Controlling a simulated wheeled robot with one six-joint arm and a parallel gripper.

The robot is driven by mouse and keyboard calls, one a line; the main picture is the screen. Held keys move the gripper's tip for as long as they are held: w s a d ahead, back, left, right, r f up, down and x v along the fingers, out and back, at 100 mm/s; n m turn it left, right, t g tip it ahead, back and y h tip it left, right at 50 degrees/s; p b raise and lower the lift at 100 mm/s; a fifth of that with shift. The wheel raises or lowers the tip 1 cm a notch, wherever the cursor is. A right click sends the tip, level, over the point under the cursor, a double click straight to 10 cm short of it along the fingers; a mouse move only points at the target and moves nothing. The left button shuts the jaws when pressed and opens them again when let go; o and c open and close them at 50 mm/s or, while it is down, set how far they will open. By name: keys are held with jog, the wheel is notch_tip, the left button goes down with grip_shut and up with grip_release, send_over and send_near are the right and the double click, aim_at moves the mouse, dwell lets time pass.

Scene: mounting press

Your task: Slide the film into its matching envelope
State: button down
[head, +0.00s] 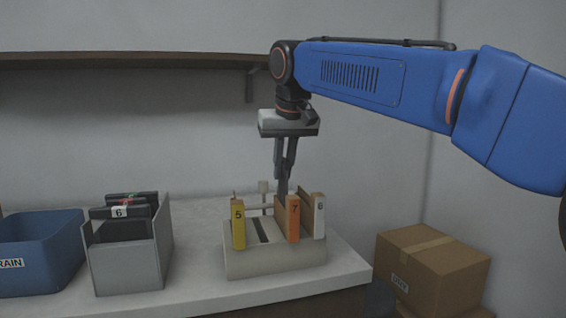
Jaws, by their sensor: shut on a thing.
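My gripper (284,182) points down over the beige rack (275,264), its fingers close together. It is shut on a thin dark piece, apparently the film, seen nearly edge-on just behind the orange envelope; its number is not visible. The rack holds a yellow envelope (238,228) marked 5 at left, an orange envelope (292,222) marked 7, and a pale grey envelope (319,218) at right whose small number looks like 6. The fingertips are at the orange envelope's top. I cannot tell whether the held piece is inside an envelope or behind it.
A grey open box (128,266) at left holds dark film holders, the front one (120,213) marked 6. A blue bin (38,250) stands at the far left. A cardboard box (432,264) is right of the counter (195,297). A shelf (130,61) crosses the wall.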

aim_at(283, 182)
jog(key=shift+f, duration=2)
jog(key=c, duration=1.7)
grip_release()
jog(key=shift+r, duration=0.1)
jog(key=v, duration=1.7)
jog(key=shift+s+d+r, duration=0.1)
